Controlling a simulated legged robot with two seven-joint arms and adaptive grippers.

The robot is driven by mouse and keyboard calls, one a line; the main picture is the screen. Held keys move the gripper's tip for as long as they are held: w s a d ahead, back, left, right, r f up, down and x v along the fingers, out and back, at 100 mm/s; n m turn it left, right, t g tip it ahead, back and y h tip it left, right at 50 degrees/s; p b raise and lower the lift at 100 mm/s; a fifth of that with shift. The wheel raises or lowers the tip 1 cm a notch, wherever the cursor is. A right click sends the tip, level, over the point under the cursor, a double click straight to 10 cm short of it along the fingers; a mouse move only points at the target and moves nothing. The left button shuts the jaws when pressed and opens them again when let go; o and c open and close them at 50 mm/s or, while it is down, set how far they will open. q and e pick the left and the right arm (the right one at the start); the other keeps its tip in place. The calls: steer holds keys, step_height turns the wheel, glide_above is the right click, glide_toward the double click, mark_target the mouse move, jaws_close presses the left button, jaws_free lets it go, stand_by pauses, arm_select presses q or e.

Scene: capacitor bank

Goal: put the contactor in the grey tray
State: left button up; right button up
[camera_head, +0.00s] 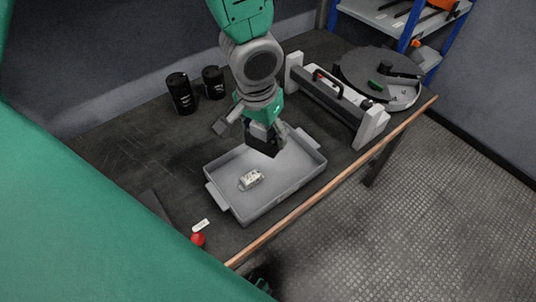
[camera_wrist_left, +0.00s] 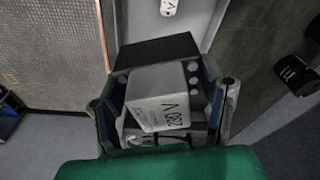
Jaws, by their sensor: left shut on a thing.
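My left gripper (camera_head: 263,132) comes down from the top of the head view and is shut on the contactor (camera_head: 263,148), a dark block. In the left wrist view the contactor (camera_wrist_left: 165,95) sits between the two fingers, with a light grey face marked 230 V. The grey tray (camera_head: 266,209) lies on the table below, and the contactor is over its far part. A small whitish part (camera_head: 251,179) lies on the tray floor. My right gripper is not in view.
Two black cylinders (camera_head: 181,94) (camera_head: 214,83) stand behind the tray. A grey-white frame with a handle (camera_head: 336,98) and a round disc device (camera_head: 382,76) stand to the right. A red knob (camera_head: 198,240) and white label (camera_head: 200,226) are near the front left. The table's wooden edge (camera_head: 330,187) runs close to the tray.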

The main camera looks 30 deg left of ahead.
arm_select(q)
step_height(320, 180, down, 6)
steer(key=w+n+b, duration=0.1)
steer(key=w+b, duration=0.1)
steer(key=b, duration=0.6)
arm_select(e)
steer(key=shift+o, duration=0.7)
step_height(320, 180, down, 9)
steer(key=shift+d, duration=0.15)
arm_select(q)
steer(key=n+g+y+b, duration=0.1)
steer(key=n+y+b, duration=0.1)
steer(key=n, duration=1)
glide_above(281, 159)
steer(key=shift+n, duration=0.5)
steer(key=f, duration=0.5)
steer(key=shift+s+d+b, duration=0.1)
steer(key=shift+d+b, duration=0.3)
steer(key=shift+f+b, duration=0.55)
steer(key=shift+f, duration=1.75)
steer(key=shift+r, duration=0.1)
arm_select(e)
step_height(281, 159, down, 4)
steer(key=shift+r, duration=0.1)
arm_select(q)
steer(key=o, duration=1.5)
